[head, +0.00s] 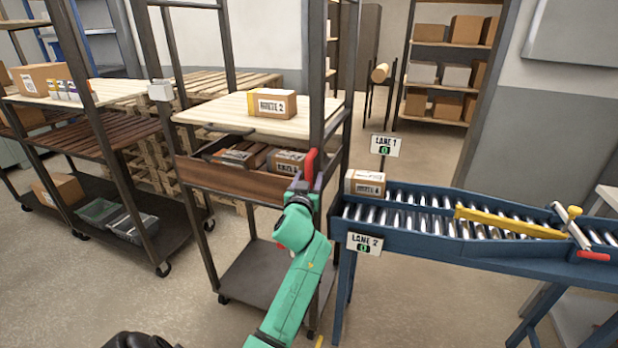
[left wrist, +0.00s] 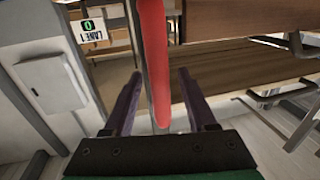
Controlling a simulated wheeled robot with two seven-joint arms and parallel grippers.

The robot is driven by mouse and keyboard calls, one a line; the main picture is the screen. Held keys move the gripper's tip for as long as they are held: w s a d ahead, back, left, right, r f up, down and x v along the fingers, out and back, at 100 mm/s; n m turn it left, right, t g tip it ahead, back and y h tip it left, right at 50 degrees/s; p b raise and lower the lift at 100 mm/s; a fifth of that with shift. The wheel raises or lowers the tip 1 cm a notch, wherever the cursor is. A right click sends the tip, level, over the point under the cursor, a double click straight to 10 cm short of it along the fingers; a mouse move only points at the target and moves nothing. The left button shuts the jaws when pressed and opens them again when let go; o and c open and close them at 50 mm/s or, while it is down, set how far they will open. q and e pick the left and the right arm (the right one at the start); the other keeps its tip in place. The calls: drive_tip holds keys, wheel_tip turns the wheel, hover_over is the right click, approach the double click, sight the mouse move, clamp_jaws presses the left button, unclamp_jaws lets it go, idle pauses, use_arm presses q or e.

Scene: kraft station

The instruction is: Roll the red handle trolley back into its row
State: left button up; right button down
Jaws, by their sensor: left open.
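The red handle (head: 310,162) is an upright bar on the front right post of the dark-framed trolley (head: 217,259). The trolley stands on small wheels and has a light wood top shelf, a brown drawer-like shelf and a dark bottom deck. My left gripper (head: 303,184), on the green arm, is at the handle. In the left wrist view my open left gripper (left wrist: 158,76) has one finger on each side of the red handle (left wrist: 154,55). Gaps show at both sides of the bar.
A similar trolley (head: 140,237) stands to the left, with wooden pallets (head: 158,150) behind. A ROUTE 2 box (head: 272,104) sits on the top shelf. The blue roller conveyor (head: 430,240) is close on the right, with a box (head: 364,183) at its near end. Bare floor shows in front.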

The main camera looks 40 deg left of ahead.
use_arm(q)
clamp_jaws()
idle(1.4)
